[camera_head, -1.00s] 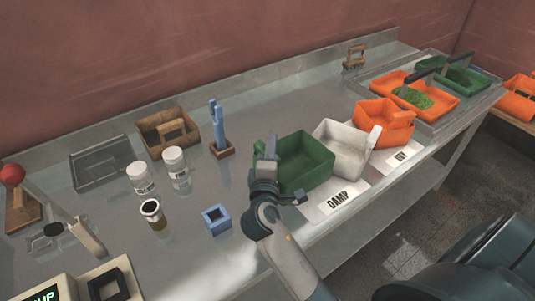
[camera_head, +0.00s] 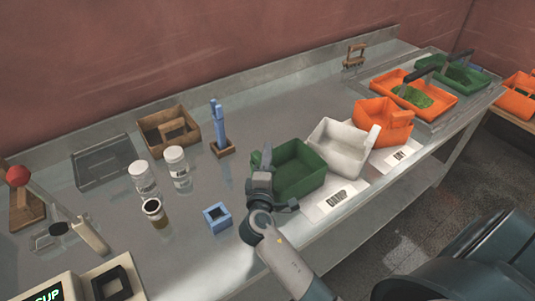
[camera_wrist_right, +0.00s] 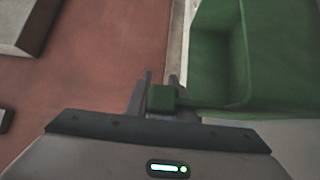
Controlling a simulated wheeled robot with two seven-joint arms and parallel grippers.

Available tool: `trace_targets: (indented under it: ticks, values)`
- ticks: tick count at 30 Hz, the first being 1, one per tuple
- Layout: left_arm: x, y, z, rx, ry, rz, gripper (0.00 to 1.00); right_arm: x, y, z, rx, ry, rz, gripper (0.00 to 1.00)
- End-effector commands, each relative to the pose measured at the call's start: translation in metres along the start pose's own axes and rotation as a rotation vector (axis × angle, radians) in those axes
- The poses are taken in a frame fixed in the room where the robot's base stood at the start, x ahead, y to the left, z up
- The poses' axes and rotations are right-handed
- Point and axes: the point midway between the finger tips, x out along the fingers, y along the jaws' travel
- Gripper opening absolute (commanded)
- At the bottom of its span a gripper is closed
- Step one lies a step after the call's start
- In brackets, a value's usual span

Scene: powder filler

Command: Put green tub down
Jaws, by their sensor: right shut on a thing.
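The green tub (camera_head: 306,171) is at the middle of the counter in the head view, left of the white tub and close to the DAMP card. My right gripper (camera_head: 266,172) is at the tub's left side. In the right wrist view the green tub (camera_wrist_right: 270,50) fills the upper right. There my right gripper (camera_wrist_right: 160,92) is shut on a small green tab of the tub. I cannot tell whether the tub's underside touches the counter. My left gripper is not in view.
A white tub (camera_head: 343,148) and an orange tub (camera_head: 383,125) stand to the right. A DAMP card (camera_head: 337,196) lies in front. A small blue square holder (camera_head: 217,217), white-lidded jars (camera_head: 177,168) and a wooden box (camera_head: 168,130) are to the left.

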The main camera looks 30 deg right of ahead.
Motion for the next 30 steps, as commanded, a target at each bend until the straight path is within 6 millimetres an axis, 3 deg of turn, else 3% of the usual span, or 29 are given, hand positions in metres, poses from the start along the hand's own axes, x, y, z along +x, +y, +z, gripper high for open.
trace_targets:
  ticks: [12, 13, 15, 30]
  values:
    - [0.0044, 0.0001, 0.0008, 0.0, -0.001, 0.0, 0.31, 0.0, -0.0044, -0.0002, 0.001, 0.0, 0.002, 0.0]
    - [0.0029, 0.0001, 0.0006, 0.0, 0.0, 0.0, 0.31, -0.0001, -0.0035, -0.0002, 0.001, 0.0, 0.001, 0.29]
    - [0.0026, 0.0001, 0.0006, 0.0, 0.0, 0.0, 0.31, -0.0001, -0.0033, -0.0001, 0.001, 0.0, 0.001, 0.4]
    - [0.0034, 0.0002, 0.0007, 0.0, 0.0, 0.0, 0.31, -0.0052, -0.0029, -0.0003, 0.001, 0.001, -0.001, 0.4]
